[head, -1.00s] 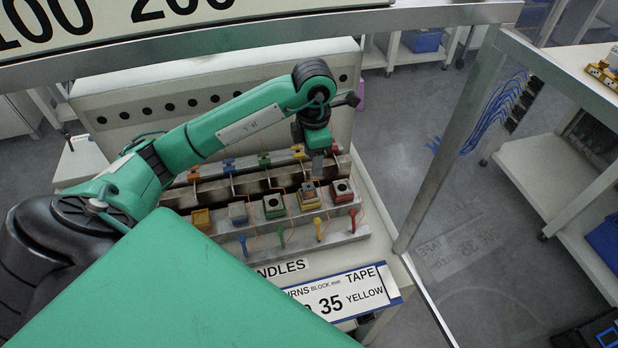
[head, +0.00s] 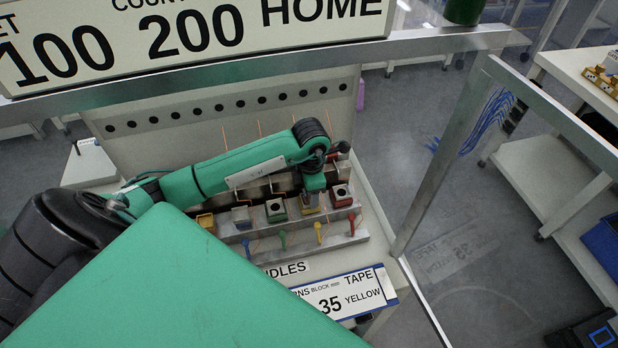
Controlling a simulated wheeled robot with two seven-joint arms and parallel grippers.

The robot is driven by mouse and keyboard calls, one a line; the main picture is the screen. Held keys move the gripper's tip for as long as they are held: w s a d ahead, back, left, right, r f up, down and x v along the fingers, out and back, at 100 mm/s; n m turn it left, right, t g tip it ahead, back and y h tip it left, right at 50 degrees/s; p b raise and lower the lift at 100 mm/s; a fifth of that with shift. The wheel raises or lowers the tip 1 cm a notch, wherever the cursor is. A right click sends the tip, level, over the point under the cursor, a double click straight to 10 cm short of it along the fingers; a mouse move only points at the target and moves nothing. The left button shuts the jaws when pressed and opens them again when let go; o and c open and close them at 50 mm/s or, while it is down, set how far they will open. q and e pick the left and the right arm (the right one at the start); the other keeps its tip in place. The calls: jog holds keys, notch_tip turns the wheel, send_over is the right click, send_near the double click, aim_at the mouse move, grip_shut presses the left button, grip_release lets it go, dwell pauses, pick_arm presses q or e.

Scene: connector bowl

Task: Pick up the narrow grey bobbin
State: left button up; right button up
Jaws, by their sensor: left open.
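My left gripper (head: 313,194) is open and points down over the yellow block (head: 311,211) in the front row of the metal rack (head: 346,240). Its fingers are at the top of that block, where a small grey piece stood in the earlier view. The gripper now covers that spot, so I cannot make out the narrow grey bobbin or tell whether the fingers are around it. My right gripper is not in view.
A green block (head: 276,210) and grey-blue block (head: 241,217) stand left of the yellow one, a red block (head: 341,196) close on its right. Coloured handles, including a yellow one (head: 319,233), stand in front. A perforated panel (head: 200,112) rises behind; a metal post (head: 436,160) stands at right.

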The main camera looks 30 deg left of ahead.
pick_arm(q)
jog(key=c, duration=1)
jog(key=shift+c, duration=0.2)
